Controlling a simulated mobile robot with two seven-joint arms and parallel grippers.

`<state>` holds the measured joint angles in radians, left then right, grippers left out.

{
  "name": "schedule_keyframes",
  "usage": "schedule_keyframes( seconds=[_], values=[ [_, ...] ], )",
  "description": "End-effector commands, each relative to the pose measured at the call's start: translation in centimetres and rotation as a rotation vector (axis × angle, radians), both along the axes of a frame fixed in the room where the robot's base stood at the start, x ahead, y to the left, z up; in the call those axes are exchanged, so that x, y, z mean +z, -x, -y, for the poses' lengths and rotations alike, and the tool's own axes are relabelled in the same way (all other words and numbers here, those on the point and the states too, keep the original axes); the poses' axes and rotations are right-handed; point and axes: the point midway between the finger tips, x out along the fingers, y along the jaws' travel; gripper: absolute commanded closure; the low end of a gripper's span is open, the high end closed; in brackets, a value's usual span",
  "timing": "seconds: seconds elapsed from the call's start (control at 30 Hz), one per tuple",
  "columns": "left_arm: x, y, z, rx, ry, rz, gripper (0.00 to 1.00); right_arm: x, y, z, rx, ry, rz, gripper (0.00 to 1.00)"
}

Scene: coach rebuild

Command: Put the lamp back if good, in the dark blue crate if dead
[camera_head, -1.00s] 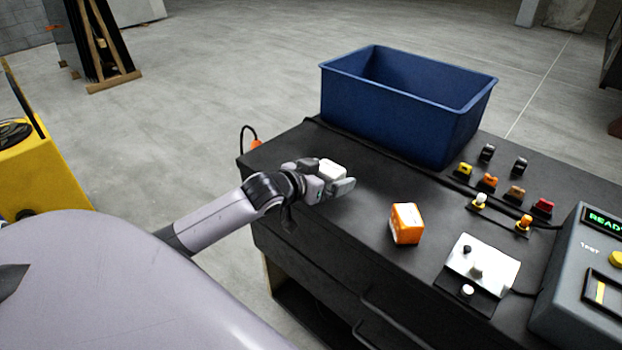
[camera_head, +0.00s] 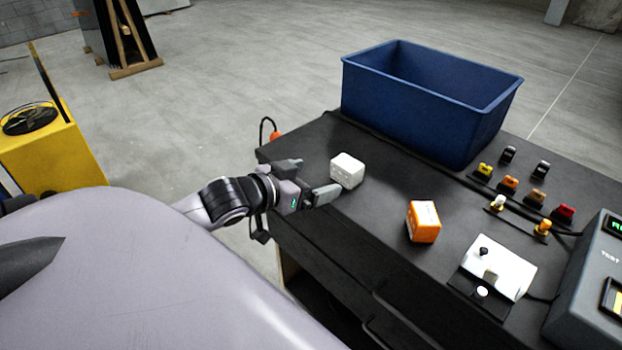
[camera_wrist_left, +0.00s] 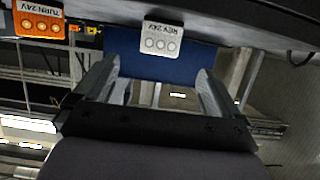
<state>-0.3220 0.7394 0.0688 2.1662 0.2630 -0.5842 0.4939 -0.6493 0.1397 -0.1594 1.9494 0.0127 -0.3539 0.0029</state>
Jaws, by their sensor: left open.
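My left gripper (camera_head: 312,179) is open and empty at the bench's left edge. A white box (camera_head: 347,171) stands on the bench just beyond its fingers, apart from them. In the left wrist view the white box (camera_wrist_left: 162,39) reads REV 24V, ahead of the open fingers (camera_wrist_left: 155,78). An orange box (camera_head: 423,221), marked TURN 24V in the wrist view (camera_wrist_left: 40,20), stands to the right. The dark blue crate (camera_head: 405,105) is at the back; its floor is hidden. Small white (camera_head: 497,202) and amber (camera_head: 543,228) lamp-like pieces sit on the bench. My right gripper is not in view.
A white test plate (camera_head: 505,266) with a black knob lies near the grey tester (camera_head: 590,290), whose display is cut off. Several coloured connectors (camera_head: 509,184) stand right of the crate. The black bench top (camera_head: 385,195) is clear between the boxes.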

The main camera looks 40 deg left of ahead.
Motion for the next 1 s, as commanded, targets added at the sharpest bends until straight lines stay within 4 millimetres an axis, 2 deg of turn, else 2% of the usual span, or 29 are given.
schedule_keyframes(
  seconds=[0.07, 0.17, 0.3, 0.4, 0.5, 0.6, 0.7, 1.0],
  values=[
    [-1.5, 0.7, 0.4, 0.000, 0.004, -0.020, 0.02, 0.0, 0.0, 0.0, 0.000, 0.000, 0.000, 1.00],
    [-5.4, 2.3, 1.7, -0.008, 0.004, -0.069, 0.02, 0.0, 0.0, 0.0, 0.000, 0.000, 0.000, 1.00],
    [-12.5, 6.3, 5.4, -0.036, -0.006, -0.157, 0.02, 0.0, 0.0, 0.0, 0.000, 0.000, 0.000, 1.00],
    [-16.5, 9.5, 8.7, -0.064, -0.015, -0.212, 0.02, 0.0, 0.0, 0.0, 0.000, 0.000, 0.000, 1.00],
    [-19.2, 12.2, 11.7, -0.091, -0.025, -0.250, 0.02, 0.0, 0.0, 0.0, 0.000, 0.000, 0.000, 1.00],
    [-20.7, 14.0, 13.8, -0.112, -0.032, -0.273, 0.02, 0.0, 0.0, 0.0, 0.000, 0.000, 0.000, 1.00],
    [-21.3, 14.8, 14.9, -0.123, -0.036, -0.282, 0.02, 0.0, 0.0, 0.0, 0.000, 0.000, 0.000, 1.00],
    [-21.3, 15.0, 15.1, -0.127, -0.040, -0.283, 0.02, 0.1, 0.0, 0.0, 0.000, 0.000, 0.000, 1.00]
  ],
)
